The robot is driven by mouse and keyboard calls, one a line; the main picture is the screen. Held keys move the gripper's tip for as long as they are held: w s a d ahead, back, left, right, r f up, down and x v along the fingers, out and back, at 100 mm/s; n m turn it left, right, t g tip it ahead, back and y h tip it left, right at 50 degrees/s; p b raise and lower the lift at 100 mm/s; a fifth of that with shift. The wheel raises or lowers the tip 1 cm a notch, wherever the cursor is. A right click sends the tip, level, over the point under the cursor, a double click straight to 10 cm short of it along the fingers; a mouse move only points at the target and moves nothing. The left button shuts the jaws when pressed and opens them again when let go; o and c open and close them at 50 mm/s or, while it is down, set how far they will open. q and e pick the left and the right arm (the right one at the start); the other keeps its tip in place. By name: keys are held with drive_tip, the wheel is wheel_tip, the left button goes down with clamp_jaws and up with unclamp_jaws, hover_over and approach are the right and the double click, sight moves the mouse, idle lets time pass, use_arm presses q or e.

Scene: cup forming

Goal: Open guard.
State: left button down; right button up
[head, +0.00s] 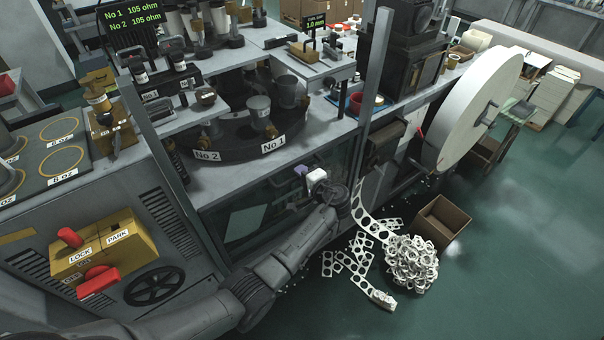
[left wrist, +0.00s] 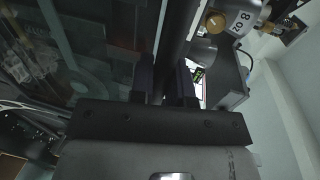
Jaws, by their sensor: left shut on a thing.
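The guard (head: 250,222) is a dark see-through panel in a grey frame at the machine's front, below the round turret. Its glass also shows at the left of the left wrist view (left wrist: 85,45). My left gripper (head: 301,171) is at the upper right part of the guard, at the end of my arm. In the left wrist view its two dark fingers (left wrist: 164,82) are shut on a dark bar (left wrist: 177,35), which looks like the guard's handle. The exact contact is hard to see in the dark. My right gripper is not in view.
Above the guard is the turret (head: 222,148) with cups and No 1 and No 2 labels. A grey upright (head: 371,95) stands at right. A lock box (head: 103,247) with red handles is at lower left. Scrap strips and an open carton (head: 440,222) lie on the floor at right.

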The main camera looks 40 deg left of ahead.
use_arm(q)
drive_tip(key=c, duration=1.1)
unclamp_jaws()
drive_tip(key=v, duration=1.4)
drive_tip(key=shift+p, duration=0.3)
drive_tip(key=shift+f, duration=0.1)
